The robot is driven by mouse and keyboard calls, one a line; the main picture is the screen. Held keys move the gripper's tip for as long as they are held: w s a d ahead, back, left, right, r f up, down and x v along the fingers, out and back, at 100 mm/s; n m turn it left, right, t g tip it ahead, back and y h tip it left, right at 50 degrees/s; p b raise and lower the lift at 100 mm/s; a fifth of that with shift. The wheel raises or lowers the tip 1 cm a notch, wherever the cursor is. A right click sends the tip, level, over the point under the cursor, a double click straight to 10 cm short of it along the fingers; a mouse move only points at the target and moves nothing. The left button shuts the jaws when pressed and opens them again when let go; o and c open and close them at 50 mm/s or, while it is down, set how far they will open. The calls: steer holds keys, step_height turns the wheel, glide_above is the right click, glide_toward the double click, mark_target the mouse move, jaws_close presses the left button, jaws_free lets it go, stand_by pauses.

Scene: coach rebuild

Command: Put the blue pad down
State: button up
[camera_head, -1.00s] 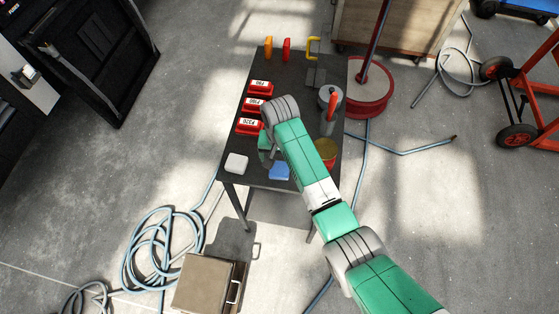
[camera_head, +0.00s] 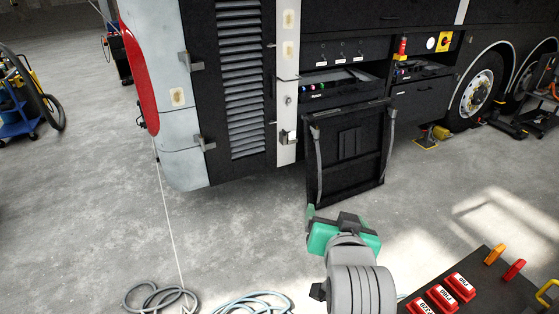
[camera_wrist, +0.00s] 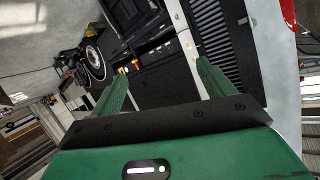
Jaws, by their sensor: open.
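The blue pad does not show in either view now. My gripper (camera_head: 336,216) is in the lower middle of the head view, in front of the coach's lowered black flap. In the wrist view my gripper (camera_wrist: 163,75) has its two green fingers wide apart with nothing between them. The dark table (camera_head: 480,291) shows only in part at the lower right of the head view, right of my arm. The part of its top where the pad lay earlier is out of view.
The coach side has a louvred panel (camera_head: 240,80), an open bay with the lowered flap (camera_head: 348,155), and wheels at right. Red labelled blocks (camera_head: 460,288) and orange and red items stand on the table. Hose coils (camera_head: 160,300) lie on the floor. Open floor lies at left.

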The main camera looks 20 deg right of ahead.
steer(key=s+a+r+n+t, duration=0.1)
steer(key=a+r+n+t, duration=0.15)
steer(key=a+r, duration=0.6)
steer(key=s+a+r+n+t+y, duration=0.2)
steer(key=s+a+r+t, duration=0.2)
steer(key=r, duration=0.6)
steer(key=s+a+r+n+t+y, duration=0.2)
steer(key=s+a+r+t, duration=0.3)
steer(key=s+a+r, duration=0.4)
steer(key=shift+s+a+r, duration=0.2)
steer(key=shift+s+r, duration=0.35)
steer(key=shift+s, duration=0.6)
